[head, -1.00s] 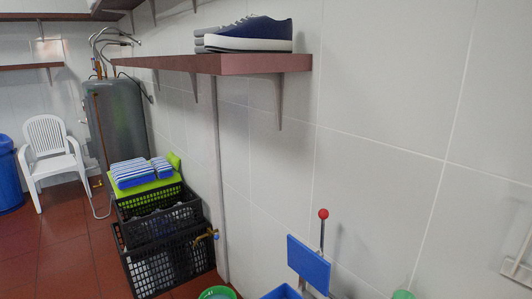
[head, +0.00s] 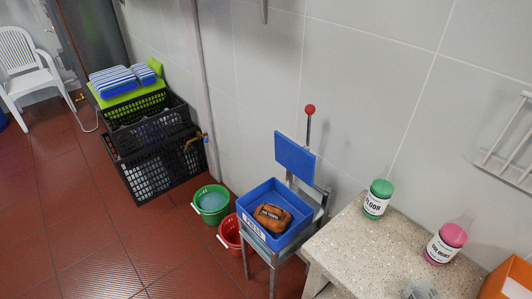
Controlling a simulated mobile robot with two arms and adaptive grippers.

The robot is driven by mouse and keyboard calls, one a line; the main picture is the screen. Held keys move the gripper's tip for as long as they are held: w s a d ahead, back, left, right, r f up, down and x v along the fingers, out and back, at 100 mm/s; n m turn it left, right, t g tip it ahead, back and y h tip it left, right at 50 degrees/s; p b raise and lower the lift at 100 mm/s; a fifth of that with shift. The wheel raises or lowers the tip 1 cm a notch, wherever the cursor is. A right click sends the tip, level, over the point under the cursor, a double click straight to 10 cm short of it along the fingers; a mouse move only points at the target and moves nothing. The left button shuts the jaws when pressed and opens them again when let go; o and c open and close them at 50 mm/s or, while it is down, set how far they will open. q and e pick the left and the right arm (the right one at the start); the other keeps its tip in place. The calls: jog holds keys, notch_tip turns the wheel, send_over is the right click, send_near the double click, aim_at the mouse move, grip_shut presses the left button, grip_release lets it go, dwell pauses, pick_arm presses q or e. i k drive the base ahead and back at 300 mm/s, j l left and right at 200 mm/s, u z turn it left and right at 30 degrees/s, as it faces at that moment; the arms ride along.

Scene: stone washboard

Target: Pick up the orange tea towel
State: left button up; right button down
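An orange-brown bundle (head: 272,216) with a dark patch on top lies in a blue tray (head: 262,191) on a metal stand. It looks like folded or bunched cloth, but I cannot tell for sure that it is the orange tea towel. A bright orange, box-like object (head: 516,281) is cut off at the lower right corner; its contents are not visible. Neither of my grippers is in view.
A stone counter (head: 345,240) at lower right bears a green-lidded jar (head: 377,198) and a pink-lidded jar (head: 446,243). A green bucket (head: 211,204) and red bucket (head: 230,234) stand beside the stand. Black crates (head: 150,165) line the wall.

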aim_at(273, 218)
jog(key=z, duration=0.85)
jog(key=i+j+z, duration=0.2)
jog(key=j+z, duration=0.3)
jog(key=j, duration=0.2)
jog(key=i+j+z, duration=0.1)
jog(key=j+z, duration=0.4)
jog(key=j, duration=0.2)
jog(key=j+z, duration=0.45)
jog(key=j, duration=0.3)
jog(key=k, duration=0.05)
